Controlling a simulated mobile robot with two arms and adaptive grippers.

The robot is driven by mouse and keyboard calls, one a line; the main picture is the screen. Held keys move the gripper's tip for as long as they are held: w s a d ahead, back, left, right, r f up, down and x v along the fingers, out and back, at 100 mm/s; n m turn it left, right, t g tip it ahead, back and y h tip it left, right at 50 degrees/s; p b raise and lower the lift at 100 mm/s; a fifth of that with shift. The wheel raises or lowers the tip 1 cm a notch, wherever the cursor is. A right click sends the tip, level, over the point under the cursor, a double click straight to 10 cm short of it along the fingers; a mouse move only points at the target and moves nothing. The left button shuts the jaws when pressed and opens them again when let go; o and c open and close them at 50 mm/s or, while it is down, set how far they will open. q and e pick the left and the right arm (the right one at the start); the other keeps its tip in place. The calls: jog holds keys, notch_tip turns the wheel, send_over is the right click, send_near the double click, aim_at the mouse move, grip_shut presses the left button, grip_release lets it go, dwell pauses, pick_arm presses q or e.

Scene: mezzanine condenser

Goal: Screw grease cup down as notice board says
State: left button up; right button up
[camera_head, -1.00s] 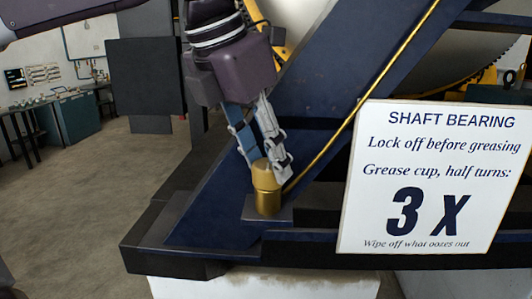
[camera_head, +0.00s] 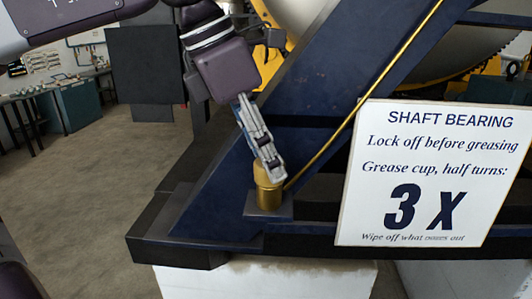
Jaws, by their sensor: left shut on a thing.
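The brass grease cup (camera_head: 268,193) stands upright on a small plate on the dark blue frame, with a thin brass pipe rising behind it to the upper right. My left gripper (camera_head: 268,170) comes down from above and is shut on the top of the grease cup; its fingers hide part of the cup's cap. The white notice board (camera_head: 433,175) to the right reads "SHAFT BEARING", "Lock off before greasing", "Grease cup, half turns: 3 X" and "Wipe off what oozes out". My right gripper is not in view.
The dark blue slanted beam (camera_head: 325,75) rises close behind the cup. The frame rests on a white block (camera_head: 265,278). A dark panel (camera_head: 145,65) and a workbench (camera_head: 72,105) stand far back at left. The floor (camera_head: 95,195) at left is clear.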

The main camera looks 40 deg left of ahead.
pick_arm(q)
jog(key=o, duration=0.9)
jog(key=shift+c, duration=0.2)
